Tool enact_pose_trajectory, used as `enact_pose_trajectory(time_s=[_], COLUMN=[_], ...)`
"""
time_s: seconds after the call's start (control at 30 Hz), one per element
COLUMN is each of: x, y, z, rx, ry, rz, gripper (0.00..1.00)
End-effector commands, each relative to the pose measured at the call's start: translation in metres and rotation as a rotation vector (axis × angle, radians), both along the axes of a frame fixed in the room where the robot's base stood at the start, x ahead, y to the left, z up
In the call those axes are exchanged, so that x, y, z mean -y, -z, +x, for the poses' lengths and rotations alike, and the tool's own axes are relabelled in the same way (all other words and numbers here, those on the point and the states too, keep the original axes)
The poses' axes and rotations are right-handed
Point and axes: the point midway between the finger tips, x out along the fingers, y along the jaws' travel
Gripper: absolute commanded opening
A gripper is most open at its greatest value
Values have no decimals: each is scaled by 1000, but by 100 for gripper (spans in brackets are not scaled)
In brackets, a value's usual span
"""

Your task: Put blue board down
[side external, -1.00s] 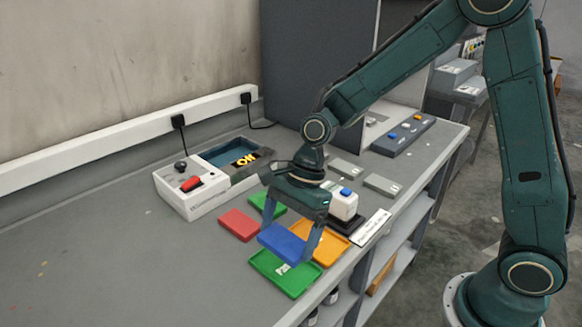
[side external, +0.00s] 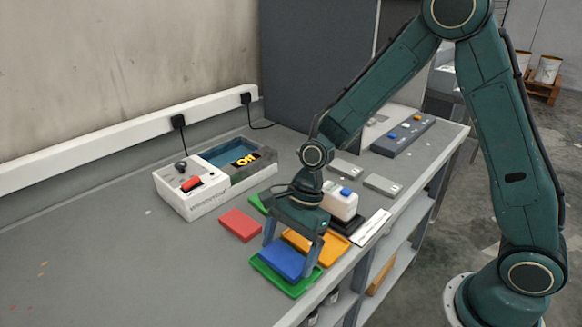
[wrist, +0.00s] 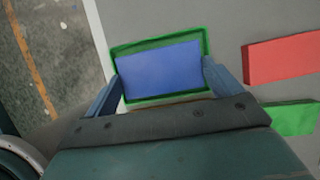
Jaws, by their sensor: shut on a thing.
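The blue board (side external: 283,261) is between the two fingers of my gripper (side external: 290,262), which is shut on it. The board is over the green tray (side external: 263,272) at the bench's front edge, inside the tray's outline. In the wrist view the blue board (wrist: 162,71) lies within the green rim (wrist: 120,50), with a finger at each short end. I cannot tell whether the board touches the tray floor.
A red board (side external: 240,225) lies to the left, and an orange tray (side external: 335,248) sits close behind my gripper. A white box with a blue top (side external: 341,203) stands behind. A control box with a red switch (side external: 191,184) is at the back left. The left bench surface is clear.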

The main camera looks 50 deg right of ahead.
Motion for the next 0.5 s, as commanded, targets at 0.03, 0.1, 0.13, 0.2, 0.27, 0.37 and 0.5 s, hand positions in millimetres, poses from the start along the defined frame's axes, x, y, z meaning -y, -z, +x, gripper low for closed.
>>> enact_pose_trajectory(time_s=[0.03, 0.1, 0.13, 0.2, 0.27, 0.37, 0.5], x=[0, 0, 0, 0, 0, 0, 0], y=[0, 1, 1, 3, 4, 6, 9], z=[0, 0, 0, 0, 0, 0, 0], rx=[0, 0, 0, 0, 0, 1, 0], ry=[0, 0, 0, 0, 0, 1, 0], rz=[0, 0, 0, 0, 0, 0, 0], gripper=[67, 67, 67, 67, 67, 67, 67])
